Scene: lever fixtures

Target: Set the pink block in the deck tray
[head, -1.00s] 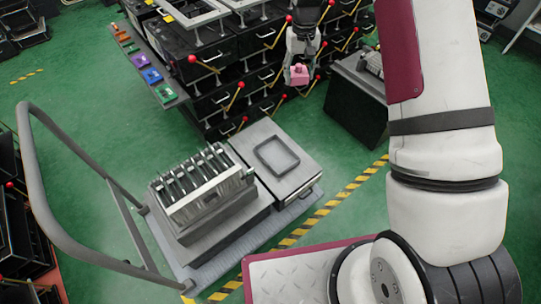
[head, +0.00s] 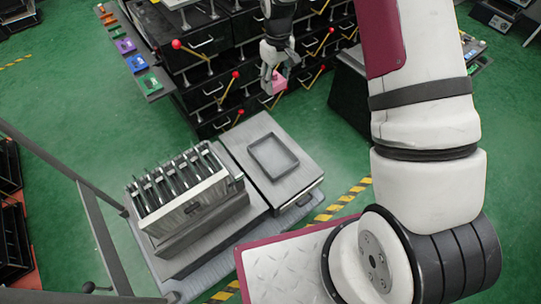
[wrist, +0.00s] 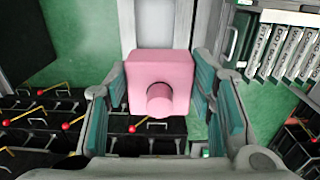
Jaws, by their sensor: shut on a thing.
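The pink block (head: 279,85), a cube with a round knob, is held in my gripper (head: 273,79) near the lever-fitted drawers. In the wrist view the block (wrist: 160,62) sits between the teal-padded fingers of my gripper (wrist: 160,98), its knob facing the camera. The deck tray (head: 273,158) is a shallow, empty grey tray with a raised rim on a grey box on the cart. The block is beyond the tray in the head view, apart from it. A pale panel shows behind the block in the wrist view; I cannot tell if it is the tray.
A slotted rack (head: 185,190) stands on the cart left of the tray. Black drawers with red-knobbed levers (head: 215,80) stand behind the cart. A side shelf (head: 135,60) holds several coloured blocks. Green floor separates cart and drawers. The cart's grey handle rail (head: 95,220) is at left.

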